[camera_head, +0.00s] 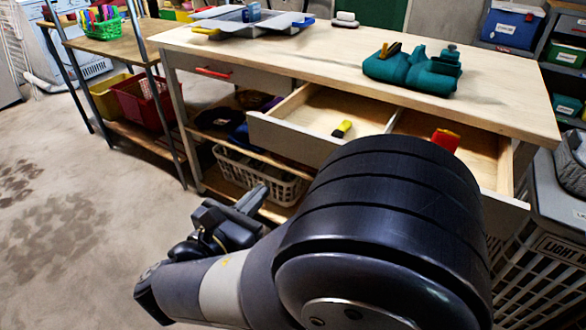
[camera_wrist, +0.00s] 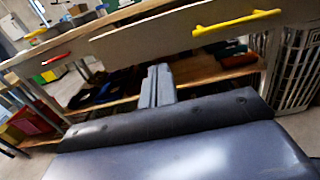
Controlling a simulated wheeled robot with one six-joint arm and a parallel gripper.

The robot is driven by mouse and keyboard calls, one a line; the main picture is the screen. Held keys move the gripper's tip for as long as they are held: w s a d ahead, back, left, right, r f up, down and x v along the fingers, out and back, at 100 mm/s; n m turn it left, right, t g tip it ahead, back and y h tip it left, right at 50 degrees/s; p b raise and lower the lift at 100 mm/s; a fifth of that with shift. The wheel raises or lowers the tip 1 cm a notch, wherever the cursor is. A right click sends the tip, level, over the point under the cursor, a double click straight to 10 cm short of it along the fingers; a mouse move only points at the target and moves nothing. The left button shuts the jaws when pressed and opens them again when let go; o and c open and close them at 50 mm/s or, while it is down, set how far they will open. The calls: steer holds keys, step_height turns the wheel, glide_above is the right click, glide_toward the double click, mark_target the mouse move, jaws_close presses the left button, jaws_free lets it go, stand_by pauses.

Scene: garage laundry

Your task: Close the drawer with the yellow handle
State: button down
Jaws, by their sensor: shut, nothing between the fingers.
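The yellow handle (camera_wrist: 236,22) is on a pale drawer front at the upper right of the wrist view. In the head view my arm hides this handle. Two drawers stand open under the bench top: a middle one (camera_head: 285,133) holding a small yellow-and-black item (camera_head: 342,128), and one at the right (camera_head: 483,165) holding a red-and-yellow item (camera_head: 445,139). My gripper (camera_head: 252,198) is shut and empty, low in front of the bench. In the wrist view its fingers (camera_wrist: 158,72) point toward the bench, left of the yellow handle and apart from it.
A closed drawer with a red handle (camera_head: 213,72) is at the left. A white basket (camera_head: 256,174) stands on the lower shelf. The bench top (camera_head: 310,50) carries a teal object (camera_head: 412,70). Laundry hampers (camera_head: 550,255) crowd the right side. The floor at left is clear.

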mark_target(344, 114)
steer(key=b+x, duration=0.4)
steer(key=x, duration=1)
steer(key=shift+b, duration=0.35)
steer(key=shift+d, duration=0.1)
steer(key=p+x, duration=0.3)
steer(key=x, duration=2.1)
steer(key=shift+w+d+p, duration=0.25)
steer(key=shift+w+p, duration=0.05)
steer(key=shift+p, duration=0.1)
steer(key=shift+w+r, duration=0.15)
steer(key=shift+d+r, duration=0.1)
